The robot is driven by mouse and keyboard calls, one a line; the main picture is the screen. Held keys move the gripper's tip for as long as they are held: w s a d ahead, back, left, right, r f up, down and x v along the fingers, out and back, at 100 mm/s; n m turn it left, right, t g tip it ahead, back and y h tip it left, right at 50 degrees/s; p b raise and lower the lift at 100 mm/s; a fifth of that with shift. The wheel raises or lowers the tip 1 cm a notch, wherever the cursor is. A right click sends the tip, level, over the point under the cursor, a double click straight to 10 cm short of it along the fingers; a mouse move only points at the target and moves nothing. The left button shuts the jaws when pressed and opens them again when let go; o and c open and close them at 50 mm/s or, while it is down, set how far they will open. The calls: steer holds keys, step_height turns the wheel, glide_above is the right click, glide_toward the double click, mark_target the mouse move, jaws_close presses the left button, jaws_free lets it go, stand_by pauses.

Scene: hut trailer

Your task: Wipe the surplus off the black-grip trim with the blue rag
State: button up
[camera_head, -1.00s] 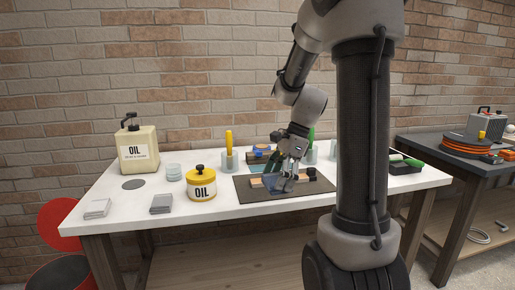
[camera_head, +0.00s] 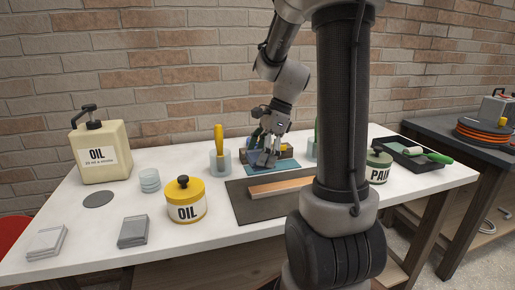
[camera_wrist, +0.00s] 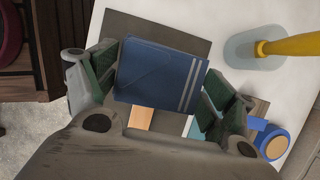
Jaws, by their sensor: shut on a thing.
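My gripper (camera_head: 265,150) is above the back part of the white table, behind the dark mat. In the wrist view, my gripper (camera_wrist: 160,90) is shut on the folded blue rag (camera_wrist: 160,75), which has pale stripes near one edge. The wooden trim (camera_head: 280,188) lies on the dark mat (camera_head: 244,204), apart from the gripper. Its right end is hidden behind my arm column, so no black grip shows. I cannot tell whether surplus is on the trim. A small wood-coloured patch shows below the rag in the wrist view.
A yellow oil tin (camera_head: 186,203), an oil jug (camera_head: 99,152) and a cup with a yellow-handled tool (camera_head: 219,158) stand on the left. A teal sheet (camera_head: 286,166) lies behind the mat. A paint tin (camera_head: 378,168) and black tray (camera_head: 408,153) are right.

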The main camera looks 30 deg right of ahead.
mark_target(257, 189)
step_height(257, 189, down, 8)
steer(key=shift+f, duration=0.2)
steer(key=shift+f, duration=0.2)
stand_by(0.6)
steer(key=shift+f, duration=0.4)
